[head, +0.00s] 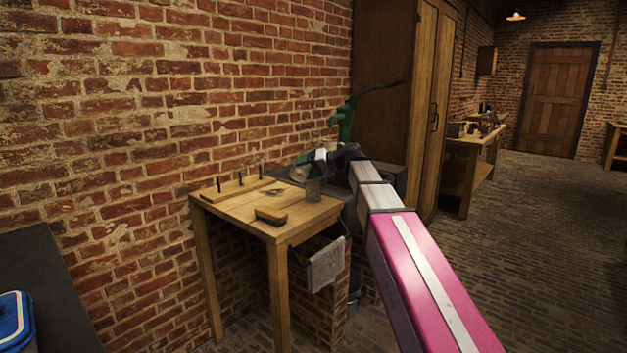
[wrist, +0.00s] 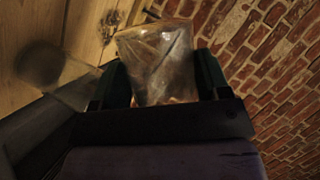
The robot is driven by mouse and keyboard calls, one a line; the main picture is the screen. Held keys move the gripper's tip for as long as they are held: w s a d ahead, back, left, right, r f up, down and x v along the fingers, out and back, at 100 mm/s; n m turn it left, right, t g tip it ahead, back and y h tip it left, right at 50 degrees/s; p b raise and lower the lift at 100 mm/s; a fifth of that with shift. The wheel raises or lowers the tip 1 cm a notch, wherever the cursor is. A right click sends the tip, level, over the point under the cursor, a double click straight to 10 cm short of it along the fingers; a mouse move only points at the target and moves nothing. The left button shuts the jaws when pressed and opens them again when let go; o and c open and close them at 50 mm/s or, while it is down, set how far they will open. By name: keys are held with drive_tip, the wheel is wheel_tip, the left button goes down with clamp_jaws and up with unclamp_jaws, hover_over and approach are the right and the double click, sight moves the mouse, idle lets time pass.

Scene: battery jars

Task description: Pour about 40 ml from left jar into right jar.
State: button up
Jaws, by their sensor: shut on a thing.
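My gripper (wrist: 158,82) is shut on a clear glass jar (wrist: 155,60), with a green finger on each side of it in the wrist view. In the head view my gripper (head: 325,160) is above the back right of the small wooden table (head: 235,208), and the held jar is hard to make out there. The wrist view is rolled, so my gripper looks tilted. A second glass jar (head: 313,190) stands on the table below my gripper. It also shows, blurred, at the left of the wrist view (wrist: 78,88). I cannot tell the liquid level in either jar.
A brush (head: 271,215) lies near the table's front edge, and a wooden rack with dark pegs (head: 237,188) lies at the back left. A green hand-lever machine (head: 346,122) stands behind my arm. A brick wall (head: 200,90) runs close behind the table.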

drive_tip(key=shift+w+d+r+n+t+h, duration=0.1)
drive_tip(key=shift+w+r+n+t+h, duration=0.25)
drive_tip(key=shift+n+t, duration=0.35)
drive_tip(key=shift+s+r, duration=0.1)
idle(1.2)
drive_tip(key=shift+r+n, duration=0.1)
drive_tip(key=shift+n, duration=0.2)
drive_tip(key=shift+s+f+n+t+h, duration=0.3)
drive_tip(key=shift+s+f+n, duration=0.15)
drive_tip(key=shift+n, duration=0.15)
drive_tip(key=f+n, duration=0.1)
drive_tip(key=f, duration=0.1)
drive_tip(key=f+n+t, duration=0.1)
drive_tip(key=s+a+f+n+t, duration=0.1)
drive_tip(key=f, duration=0.1)
drive_tip(key=shift+f+h, duration=0.35)
drive_tip(key=shift+s+a+f+n+t+b, duration=0.15)
drive_tip(key=shift+f+n, duration=0.1)
drive_tip(key=shift+f, duration=0.45)
drive_tip(key=shift+w+f+n+t+b, duration=0.15)
drive_tip(key=shift+f+n, duration=0.1)
drive_tip(key=shift+f, duration=0.45)
drive_tip(key=shift+s, duration=0.1)
